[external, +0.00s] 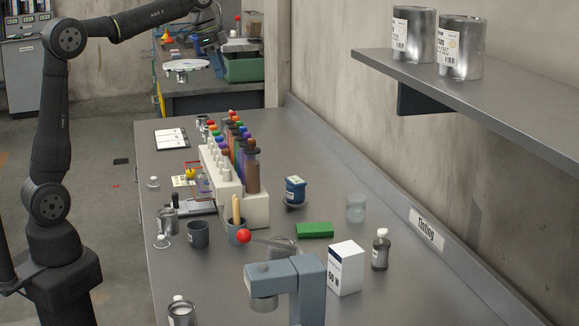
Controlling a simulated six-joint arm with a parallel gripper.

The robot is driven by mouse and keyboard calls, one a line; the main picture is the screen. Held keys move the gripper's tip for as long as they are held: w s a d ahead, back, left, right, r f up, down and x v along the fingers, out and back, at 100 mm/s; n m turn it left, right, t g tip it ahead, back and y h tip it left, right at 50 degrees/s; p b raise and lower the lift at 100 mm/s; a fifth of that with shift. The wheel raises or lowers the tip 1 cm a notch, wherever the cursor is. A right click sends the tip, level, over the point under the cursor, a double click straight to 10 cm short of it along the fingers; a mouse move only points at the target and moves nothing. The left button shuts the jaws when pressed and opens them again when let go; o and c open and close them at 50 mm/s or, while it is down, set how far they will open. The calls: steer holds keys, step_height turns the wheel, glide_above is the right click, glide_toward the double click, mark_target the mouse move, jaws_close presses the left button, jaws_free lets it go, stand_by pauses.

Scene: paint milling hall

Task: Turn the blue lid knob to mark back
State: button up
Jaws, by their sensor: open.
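No knob with a mark can be made out clearly at this size. A small blue container with a pale label (295,190) stands on a dark round base on the bench, right of the rack; whether it has the blue lid knob cannot be told. My gripper (214,47) is at the top of the external view, high up and far from the blue container. It is open, with nothing seen between its fingers; its fingertips are small and dark against the background.
A white rack (258,210) of tubes with coloured caps stands mid-bench. Near it are a green block (314,230), a glass beaker (356,208), a white box (346,268), a dark bottle (381,250) and a grey-blue stand (308,290). A shelf (480,105) with two cans overhangs the right.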

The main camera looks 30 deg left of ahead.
steer(key=s+d+f+m+y, duration=0.1)
steer(key=s+d+m+y, duration=0.15)
steer(key=d+m, duration=0.4)
steer(key=m+t+y, duration=0.3)
steer(key=m, duration=0.8)
glide_toward(242, 126)
steer(key=x, duration=0.8)
steer(key=shift+w+a+f, duration=0.15)
steer(key=shift+w+f, duration=0.05)
steer(key=shift+f, duration=0.1)
jaws_close()
steer(key=shift+n+g, duration=0.3)
steer(key=shift+n, duration=0.25)
